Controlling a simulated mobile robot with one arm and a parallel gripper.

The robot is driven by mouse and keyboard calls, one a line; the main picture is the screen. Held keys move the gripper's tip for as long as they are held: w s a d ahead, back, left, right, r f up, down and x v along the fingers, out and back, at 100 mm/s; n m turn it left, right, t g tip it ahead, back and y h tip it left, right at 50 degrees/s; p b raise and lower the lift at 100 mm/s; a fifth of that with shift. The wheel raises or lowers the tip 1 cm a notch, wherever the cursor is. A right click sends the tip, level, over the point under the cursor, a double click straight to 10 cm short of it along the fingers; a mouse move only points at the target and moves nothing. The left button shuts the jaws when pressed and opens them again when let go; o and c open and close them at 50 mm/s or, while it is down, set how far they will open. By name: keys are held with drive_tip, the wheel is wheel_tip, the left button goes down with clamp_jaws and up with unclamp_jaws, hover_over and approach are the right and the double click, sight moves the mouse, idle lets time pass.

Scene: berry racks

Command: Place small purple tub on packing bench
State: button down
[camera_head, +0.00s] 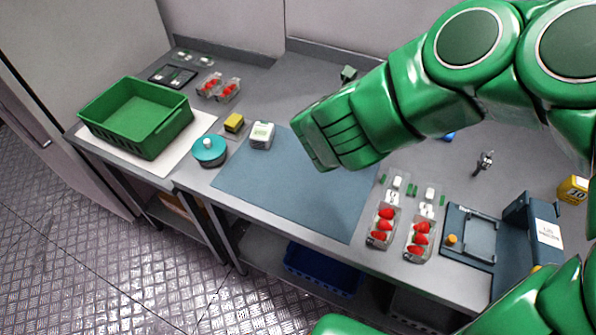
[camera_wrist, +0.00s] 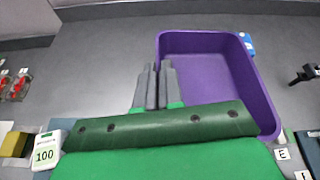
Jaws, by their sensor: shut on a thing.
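The small purple tub (camera_wrist: 255,85) shows in the wrist view, upright and with its open top facing me. My gripper (camera_wrist: 157,70) is shut on the tub's left wall, its two grey fingers close together at the rim. The tub looks empty, though my green hand hides its near part. It is over the grey packing bench (camera_wrist: 100,65); I cannot tell whether its base touches the surface. In the head view my green arm hides the tub and the fingers. The bench (camera_head: 285,95) also shows there.
A blue mat (camera_head: 290,190) lies on the bench. A green crate (camera_head: 140,135), teal round container (camera_head: 209,150), yellow block (camera_head: 234,122) and white box (camera_head: 262,135) stand left. Berry punnets (camera_head: 420,235) and a dark scale-like device (camera_head: 470,235) are right. A dark tool (camera_head: 484,162) lies behind.

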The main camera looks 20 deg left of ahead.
drive_tip(key=s+r+m+g+h, duration=0.1)
drive_tip(key=s+r+m+h, duration=0.15)
drive_tip(key=s, duration=0.85)
drive_tip(key=s+r+m+h, duration=0.2)
drive_tip(key=s+h, duration=0.1)
drive_tip(key=s, duration=0.9)
hover_over(290, 173)
drive_tip(key=s+d, duration=0.1)
wheel_tip(290, 173, down, 13)
drive_tip(key=shift+d+r, duration=0.1)
drive_tip(key=shift+d, duration=0.05)
drive_tip(key=shift+w+a+f, duration=0.3)
drive_tip(key=shift+f, duration=0.2)
drive_tip(key=shift+w+a+f, duration=0.25)
drive_tip(key=shift+a+f, duration=0.05)
drive_tip(key=shift+f, duration=1.6)
